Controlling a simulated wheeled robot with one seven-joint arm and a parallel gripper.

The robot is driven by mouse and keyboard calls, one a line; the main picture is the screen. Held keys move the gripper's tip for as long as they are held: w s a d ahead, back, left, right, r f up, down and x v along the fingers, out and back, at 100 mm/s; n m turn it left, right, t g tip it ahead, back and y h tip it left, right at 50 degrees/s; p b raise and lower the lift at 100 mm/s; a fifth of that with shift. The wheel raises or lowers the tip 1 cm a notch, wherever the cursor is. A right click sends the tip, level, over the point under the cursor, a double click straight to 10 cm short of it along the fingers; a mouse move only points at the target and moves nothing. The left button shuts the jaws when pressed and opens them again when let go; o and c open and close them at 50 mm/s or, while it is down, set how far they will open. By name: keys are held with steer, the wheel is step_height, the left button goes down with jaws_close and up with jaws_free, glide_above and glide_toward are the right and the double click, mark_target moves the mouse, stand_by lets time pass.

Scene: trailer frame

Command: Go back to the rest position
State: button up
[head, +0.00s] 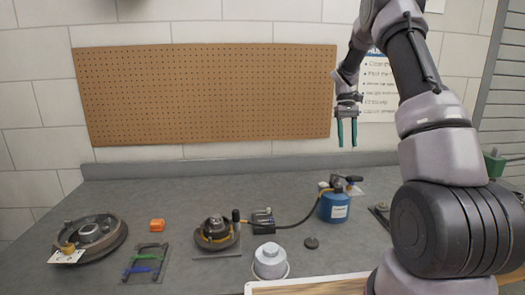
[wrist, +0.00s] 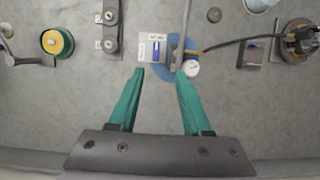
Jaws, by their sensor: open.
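My gripper (head: 347,132) hangs from the arm at the right of the head view, fingers pointing down, in front of the wall and well above the grey workbench (head: 190,185). In the wrist view its two green fingers (wrist: 158,75) are apart with nothing between them. The blue canister (head: 334,207) stands on the bench below, and it also shows in the wrist view (wrist: 172,68) just beyond the fingertips. The gripper touches nothing.
A pegboard (head: 205,95) hangs behind. Space above the bench is clear.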

steer(key=s+a+r+m+t, duration=0.1)
steer(key=s+a+r+t, duration=0.25)
steer(key=s+r, duration=0.35)
steer(key=s+a+r+m+t, duration=0.1)
steer(key=s+a+r+t, duration=0.1)
steer(key=s+a+r, duration=0.5)
steer(key=s+a+r+m+t+y, duration=0.1)
steer(key=s+r+t, duration=0.1)
steer(key=s, duration=0.6)
steer(key=s+a+r+m+t+y, duration=0.1)
steer(key=s+r+t, duration=0.2)
steer(key=s, duration=0.6)
steer(key=shift+s+a+t, duration=0.15)
steer(key=shift+a+t, duration=0.2)
